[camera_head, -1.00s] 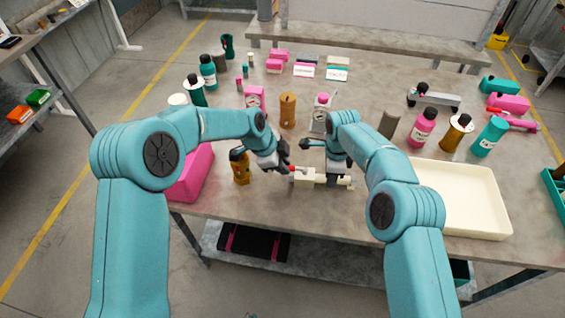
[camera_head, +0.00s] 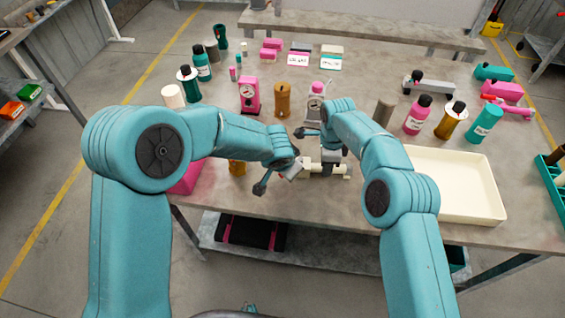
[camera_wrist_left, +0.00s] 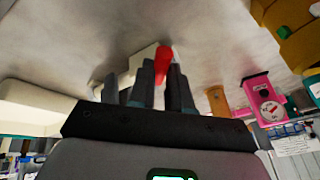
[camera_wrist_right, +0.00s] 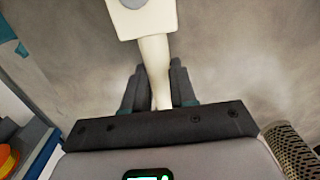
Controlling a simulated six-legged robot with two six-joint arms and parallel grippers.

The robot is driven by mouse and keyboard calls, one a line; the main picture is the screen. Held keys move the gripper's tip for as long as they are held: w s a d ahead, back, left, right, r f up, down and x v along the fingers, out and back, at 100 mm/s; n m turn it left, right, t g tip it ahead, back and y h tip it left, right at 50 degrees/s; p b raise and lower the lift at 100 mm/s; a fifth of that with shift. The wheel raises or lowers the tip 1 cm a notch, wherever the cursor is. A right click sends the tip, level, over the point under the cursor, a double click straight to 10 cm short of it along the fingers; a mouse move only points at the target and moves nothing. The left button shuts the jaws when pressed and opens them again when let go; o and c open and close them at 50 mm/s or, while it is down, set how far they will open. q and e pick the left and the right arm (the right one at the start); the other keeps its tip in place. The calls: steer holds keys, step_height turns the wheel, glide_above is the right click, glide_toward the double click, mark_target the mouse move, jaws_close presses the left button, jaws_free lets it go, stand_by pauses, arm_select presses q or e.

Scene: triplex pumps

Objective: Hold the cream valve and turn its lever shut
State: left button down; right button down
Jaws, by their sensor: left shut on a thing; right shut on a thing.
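The cream valve (camera_head: 335,170) lies near the front edge of the table in the head view, partly hidden by my grippers. In the right wrist view, its cream pipe (camera_wrist_right: 154,66) runs between the fingers of my right gripper (camera_wrist_right: 158,90), which is shut on it. The valve's pale block (camera_wrist_right: 146,18) is just beyond. In the left wrist view, the red lever (camera_wrist_left: 163,62) stands between the fingers of my left gripper (camera_wrist_left: 165,85), which is shut on it. Part of the cream body (camera_wrist_left: 140,64) shows behind the lever. The lever's exact angle to the pipe is hard to tell.
A cream tray (camera_head: 455,180) stands right of the valve. An amber bottle (camera_head: 237,168) and a pink block (camera_head: 186,178) are to the left.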

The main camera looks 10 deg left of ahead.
arm_select(q)
steer(key=d+n, duration=0.1)
steer(key=d+n+y, duration=0.1)
steer(key=n, duration=0.1)
steer(key=shift+s+d+n+y, duration=0.1)
steer(key=shift+s+n+y, duration=0.2)
steer(key=shift+s, duration=0.1)
steer(key=shift+d+n+g+y, duration=0.2)
steer(key=shift+d+n+y, duration=0.3)
steer(key=shift+n, duration=0.6)
steer(key=shift+d+n+g+y, duration=0.2)
steer(key=shift+d+n+y, duration=0.3)
steer(key=shift+n, duration=0.6)
steer(key=shift+d, duration=0.15)
steer(key=c, duration=1.1)
jaws_free()
steer(key=shift+o, duration=0.2)
steer(key=v, duration=0.7)
steer(key=shift+r, duration=0.2)
